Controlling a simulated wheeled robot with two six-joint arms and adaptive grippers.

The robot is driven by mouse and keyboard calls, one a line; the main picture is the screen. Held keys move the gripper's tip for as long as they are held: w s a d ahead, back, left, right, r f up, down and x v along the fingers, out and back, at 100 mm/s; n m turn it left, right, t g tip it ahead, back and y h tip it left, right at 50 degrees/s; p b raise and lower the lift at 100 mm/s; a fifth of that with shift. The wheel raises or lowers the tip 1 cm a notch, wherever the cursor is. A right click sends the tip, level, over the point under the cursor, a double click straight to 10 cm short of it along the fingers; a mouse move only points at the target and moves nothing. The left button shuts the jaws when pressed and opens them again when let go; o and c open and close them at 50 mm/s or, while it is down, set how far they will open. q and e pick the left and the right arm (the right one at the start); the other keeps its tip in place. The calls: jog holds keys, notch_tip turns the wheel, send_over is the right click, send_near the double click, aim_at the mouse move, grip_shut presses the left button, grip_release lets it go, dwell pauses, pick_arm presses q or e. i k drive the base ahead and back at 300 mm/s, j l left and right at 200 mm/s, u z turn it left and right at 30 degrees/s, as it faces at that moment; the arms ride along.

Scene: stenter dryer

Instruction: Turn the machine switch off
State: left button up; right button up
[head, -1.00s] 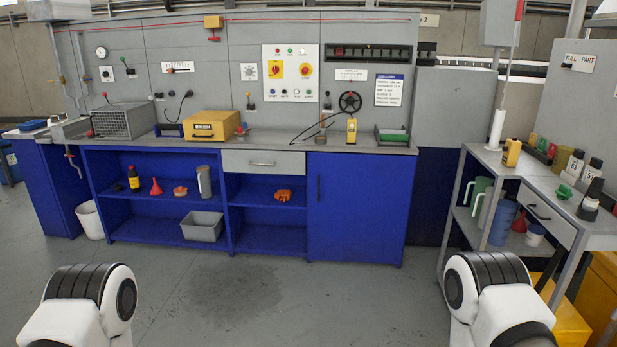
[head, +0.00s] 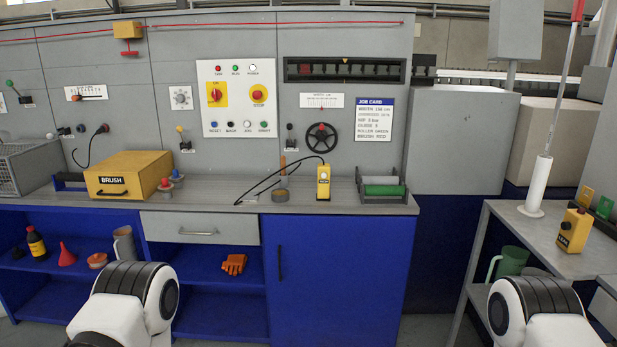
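The white control panel (head: 237,98) is on the grey back wall above the counter. On it, a red rotary switch (head: 215,95) sits on a yellow plate at the left, and a round red button on a yellow base (head: 258,94) sits at the right. A row of lamps runs along the top and a row of small buttons along the bottom. Which way the rotary switch points is too small to tell. My two arms show only as white and black links at the bottom left and bottom right. Both grippers are out of view.
The grey counter (head: 232,188) lies below the panel. It holds a yellow BRUSH box (head: 128,174), a yellow pendant (head: 323,182) with a black cable, and a tray with a green roller (head: 384,190). A black handwheel (head: 321,138) is right of the panel. A side table (head: 535,235) stands at right.

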aim_at(216, 94)
jog(key=i+l+u, duration=0.35)
jog(key=i, duration=0.15)
jog(key=i+l+u, duration=0.7)
jog(key=l, duration=0.4)
jog(key=i+j, duration=0.05)
